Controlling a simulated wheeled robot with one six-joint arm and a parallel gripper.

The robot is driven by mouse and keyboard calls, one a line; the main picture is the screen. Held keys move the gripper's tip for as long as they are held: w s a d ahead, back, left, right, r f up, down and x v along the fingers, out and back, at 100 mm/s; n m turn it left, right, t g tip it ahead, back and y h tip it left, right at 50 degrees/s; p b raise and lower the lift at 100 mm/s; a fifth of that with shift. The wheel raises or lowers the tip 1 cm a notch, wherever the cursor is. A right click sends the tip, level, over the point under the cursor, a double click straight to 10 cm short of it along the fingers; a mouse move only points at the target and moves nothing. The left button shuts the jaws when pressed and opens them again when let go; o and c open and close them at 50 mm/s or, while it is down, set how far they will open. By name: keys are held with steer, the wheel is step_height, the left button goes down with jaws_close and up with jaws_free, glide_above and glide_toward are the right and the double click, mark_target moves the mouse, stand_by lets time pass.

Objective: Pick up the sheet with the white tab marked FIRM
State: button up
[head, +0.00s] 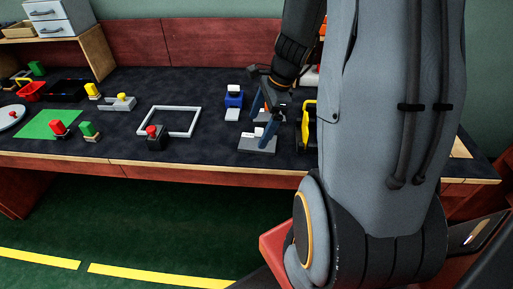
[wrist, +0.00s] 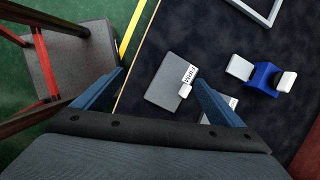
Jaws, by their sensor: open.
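The grey sheet (wrist: 163,82) lies flat on the dark table top near its front edge. Its white tab (wrist: 190,74) carries lettering that reads FIRM, seen turned. A small white block-like piece (wrist: 184,90) shows at the sheet's right edge. In the head view the sheet (head: 256,147) shows partly below my gripper. My gripper (wrist: 161,76) is open and empty, its blue fingers spread to either side of the sheet in the wrist view. In the head view the gripper (head: 263,118) is above the sheet, apart from it as far as I can tell.
Another pale sheet (wrist: 232,102) is partly hidden behind the right finger. A blue block with a white top (head: 234,98) stands nearby. A grey frame (head: 168,121), a dark block with a red knob (head: 156,137) and a green mat (head: 48,124) lie to the left.

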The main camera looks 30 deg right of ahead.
mark_target(255, 141)
steer(key=d+m, duration=0.1)
steer(key=w+d+f+m, duration=0.1)
steer(key=d+f+m, duration=0.1)
steer(key=shift+w+d+f+m+t+b, duration=0.1)
steer(key=shift+w+f+m+t+b, duration=0.05)
steer(key=shift+w+m+t+b, duration=0.2)
steer(key=shift+w+d+f+m, duration=0.1)
steer(key=shift+d+f+m, duration=0.05)
steer(key=shift+f+m, duration=0.2)
steer(key=shift+w+x, duration=0.15)
steer(key=shift+x, duration=1.65)
steer(key=shift+w+x, duration=0.2)
steer(key=shift+x, duration=1.6)
steer(key=shift+d+r, duration=0.1)
steer(key=shift+d, duration=0.05)
steer(key=c, duration=1.1)
